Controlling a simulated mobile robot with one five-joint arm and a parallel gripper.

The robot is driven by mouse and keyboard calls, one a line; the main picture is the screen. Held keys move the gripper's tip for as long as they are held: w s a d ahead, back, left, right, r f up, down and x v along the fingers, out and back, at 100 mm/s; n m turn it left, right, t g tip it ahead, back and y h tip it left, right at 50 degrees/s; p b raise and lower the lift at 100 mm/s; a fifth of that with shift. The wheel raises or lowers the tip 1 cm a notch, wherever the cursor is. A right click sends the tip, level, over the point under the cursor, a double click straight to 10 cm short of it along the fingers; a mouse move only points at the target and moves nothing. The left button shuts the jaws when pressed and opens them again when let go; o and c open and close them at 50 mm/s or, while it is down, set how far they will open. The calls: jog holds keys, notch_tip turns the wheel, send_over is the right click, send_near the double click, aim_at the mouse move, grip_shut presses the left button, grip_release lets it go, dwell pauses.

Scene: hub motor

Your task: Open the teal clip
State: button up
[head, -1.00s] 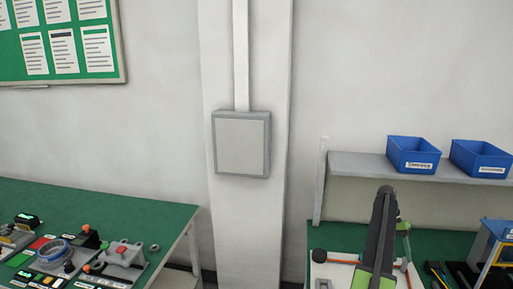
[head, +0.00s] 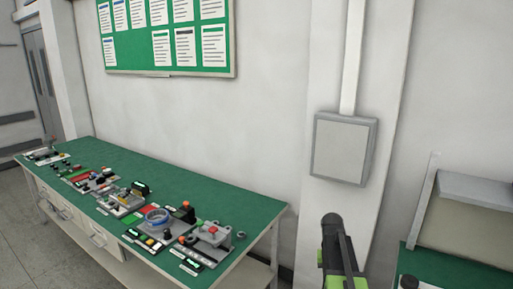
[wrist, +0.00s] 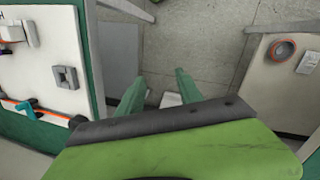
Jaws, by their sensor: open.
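A small teal clip (wrist: 26,110) shows at the left edge of the wrist view, beside an orange cable on a white board (wrist: 85,60). It is small, and I cannot tell whether it is open or shut. My gripper (wrist: 160,90) is open and empty, with its two green fingers apart over the grey floor, to the right of the board and clear of the clip. In the head view I cannot make out the clip or the fingertips; only part of my arm shows at the bottom.
In the wrist view, a grey block (wrist: 66,77) sits on the board above the clip, and an orange ring (wrist: 284,49) lies on a pale surface at right. In the head view, a green-topped bench (head: 180,190) with several fixtures stands left, and a wall box (head: 342,148) hangs at right.

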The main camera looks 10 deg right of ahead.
jog(key=s+a+n+t, duration=0.1)
jog(key=s+a+n, duration=0.1)
jog(key=a, duration=1.1)
jog(key=s+a+n+y, duration=0.1)
jog(key=a+n, duration=0.2)
jog(key=a, duration=1)
jog(key=shift+s+f+t, duration=0.2)
jog(key=shift+s+t, duration=0.15)
jog(key=shift+t, duration=0.05)
jog(key=shift+w+d, duration=0.1)
jog(key=shift+d, duration=0.05)
jog(key=shift+c, duration=0.6)
